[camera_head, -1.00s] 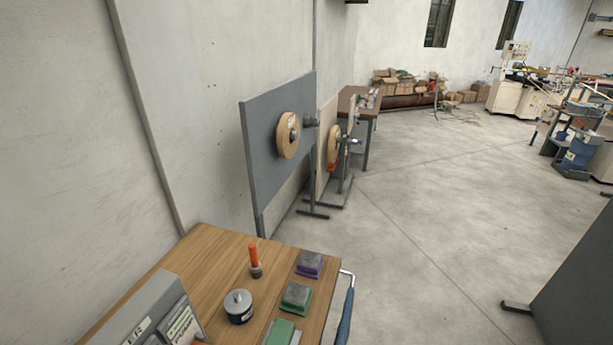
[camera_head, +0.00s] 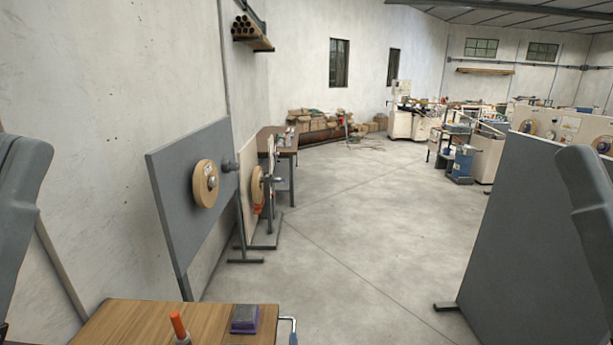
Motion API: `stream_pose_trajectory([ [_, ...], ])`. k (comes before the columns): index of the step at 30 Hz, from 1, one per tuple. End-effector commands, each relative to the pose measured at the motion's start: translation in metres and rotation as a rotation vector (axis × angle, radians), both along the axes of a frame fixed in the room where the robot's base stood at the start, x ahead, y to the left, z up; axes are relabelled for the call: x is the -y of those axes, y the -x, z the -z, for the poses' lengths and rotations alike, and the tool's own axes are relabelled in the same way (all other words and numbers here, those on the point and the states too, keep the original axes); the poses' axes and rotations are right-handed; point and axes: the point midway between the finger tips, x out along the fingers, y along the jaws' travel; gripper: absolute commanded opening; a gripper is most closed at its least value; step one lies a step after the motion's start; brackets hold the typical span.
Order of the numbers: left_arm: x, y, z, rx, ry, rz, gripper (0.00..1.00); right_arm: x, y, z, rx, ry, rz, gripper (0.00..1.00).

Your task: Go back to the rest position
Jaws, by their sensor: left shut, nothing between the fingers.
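My left arm (camera_head: 18,215) shows as a grey link along the left edge. Only a small dark part of my left gripper (camera_head: 4,328) shows low at that edge; it is shut and holds nothing. It is to the left of the wooden table (camera_head: 125,322) and apart from it. My right arm (camera_head: 590,205) shows as a grey link at the right edge. My right gripper is outside the picture.
An orange-handled tool (camera_head: 178,325) and a grey-and-purple block (camera_head: 244,319) are on the table. Beyond stands a grey panel (camera_head: 175,220) with a wooden spool (camera_head: 204,184). Another grey panel (camera_head: 515,235) stands at right. Open floor (camera_head: 345,255) lies between.

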Motion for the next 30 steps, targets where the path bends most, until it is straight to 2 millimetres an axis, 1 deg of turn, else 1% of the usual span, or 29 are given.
stream_pose_trajectory([
  [1,-0.006,0.011,-0.014,0.008,0.057,0.034,0.0,0.0,0.0,0.0,0.0,0.0,0.0,0.5],
  [2,-0.01,0.01,-0.011,-0.017,0.096,0.06,0.0,0.0,0.0,0.0,0.0,0.0,0.0,0.5],
  [3,-0.014,0.005,-0.004,-0.062,0.152,0.096,0.0,0.0,0.0,0.0,0.0,0.0,0.0,0.5],
  [5,-0.017,-0.005,0.004,-0.122,0.241,0.173,0.0,0.0,0.0,0.0,0.0,0.0,0.0,0.5],
  [6,-0.017,-0.004,-0.018,-0.122,0.261,0.202,0.0,0.0,-0.001,-0.021,-0.002,0.0,0.0,0.5],
  [7,-0.017,-0.004,-0.033,-0.122,0.257,0.199,0.0,0.0,-0.001,-0.035,-0.003,0.0,0.0,0.5],
  [9,-0.017,-0.004,-0.057,-0.122,0.255,0.198,0.0,0.0,0.0,-0.061,0.001,0.0,0.0,0.5],
  [11,-0.017,-0.005,-0.079,-0.122,0.255,0.198,0.0,0.0,0.0,-0.083,0.001,0.0,0.0,0.5],
  [14,-0.017,-0.005,-0.121,-0.122,0.255,0.197,0.0,0.0,0.0,-0.125,0.001,0.0,0.0,0.5],
  [15,-0.016,-0.005,-0.14,-0.122,0.254,0.197,0.0,0.0,0.0,-0.144,0.0,0.0,0.0,0.5],
  [18,-0.017,-0.005,-0.185,-0.122,0.254,0.197,0.0,0.0,0.0,-0.189,0.001,0.0,0.0,0.5],
  [21,-0.016,-0.005,-0.215,-0.123,0.254,0.197,0.0,0.0,0.0,-0.219,0.001,0.0,0.0,0.5],
  [23,-0.016,-0.005,-0.225,-0.123,0.254,0.197,0.0,0.0,0.0,-0.23,0.001,0.0,0.0,0.5],
  [25,-0.016,-0.005,-0.23,-0.123,0.253,0.196,0.0,0.0,0.0,-0.235,0.0,0.0,0.0,0.5],
  [30,-0.016,-0.005,-0.228,-0.123,0.253,0.196,0.0,0.0,0.0,-0.232,-0.001,0.0,0.0,0.5],
])
